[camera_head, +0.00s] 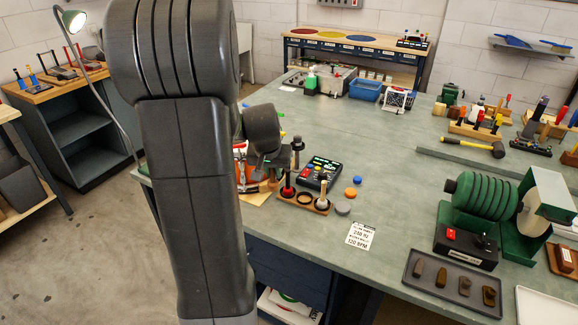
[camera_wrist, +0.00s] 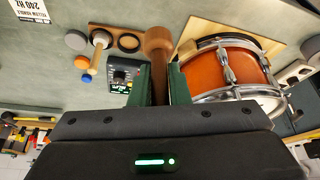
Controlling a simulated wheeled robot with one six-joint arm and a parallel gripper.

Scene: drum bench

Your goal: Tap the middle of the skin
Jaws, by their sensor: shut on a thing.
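In the wrist view my gripper (camera_wrist: 159,82) has its green fingers closed around the handle of a brown wooden beater (camera_wrist: 158,42). The beater's rounded head points away from me. The drum (camera_wrist: 232,66), with an orange-brown shell and chrome hoops and lugs, stands just right of the beater on a tan board (camera_wrist: 188,32). I cannot tell whether the beater touches the drum. In the head view my arm hides most of the drum and the fingers.
A wooden rack (camera_head: 305,198) with beaters and a control box with a lit display (camera_head: 320,172) stand beside the drum. Orange (camera_head: 356,180), blue and grey discs and a printed card (camera_head: 360,235) lie nearby. A green machine (camera_head: 490,200) is at right. The bench middle is clear.

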